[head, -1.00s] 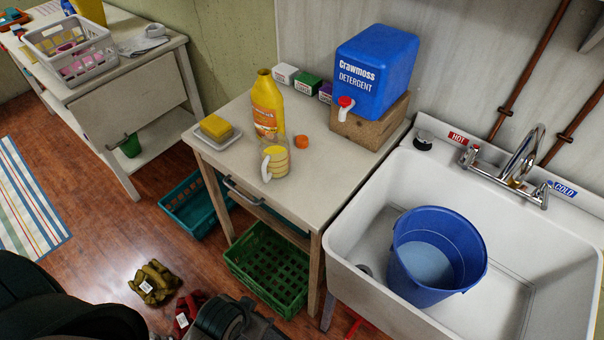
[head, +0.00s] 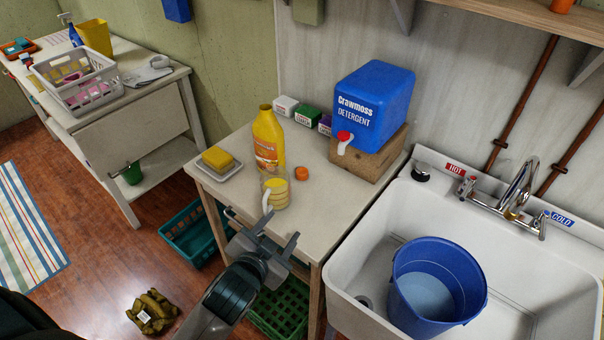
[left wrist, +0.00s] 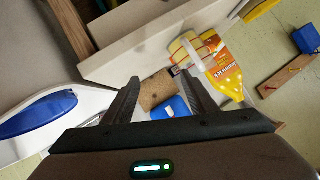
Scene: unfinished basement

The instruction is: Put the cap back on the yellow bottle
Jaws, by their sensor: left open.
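The yellow bottle (head: 268,140) stands upright and uncapped on the small table (head: 230,183). It also shows in the left wrist view (left wrist: 229,75). The orange cap (head: 302,173) lies on the tabletop to the right of the bottle; I cannot make it out in the left wrist view. A clear cup with a white handle and yellow contents (head: 275,192) stands just in front of the bottle. My left gripper (head: 282,226) is open and empty, in front of the table's front edge and nearer than the cup. Its open fingers (left wrist: 158,92) frame the left wrist view. My right gripper is not in view.
A yellow sponge on a dish (head: 227,169) is left of the bottle. Small boxes (head: 306,115) and a blue detergent container (head: 375,100) on a block stand behind. A sink (head: 340,280) with a blue bucket (head: 400,300) is at right. Tabletop right of the cap is clear.

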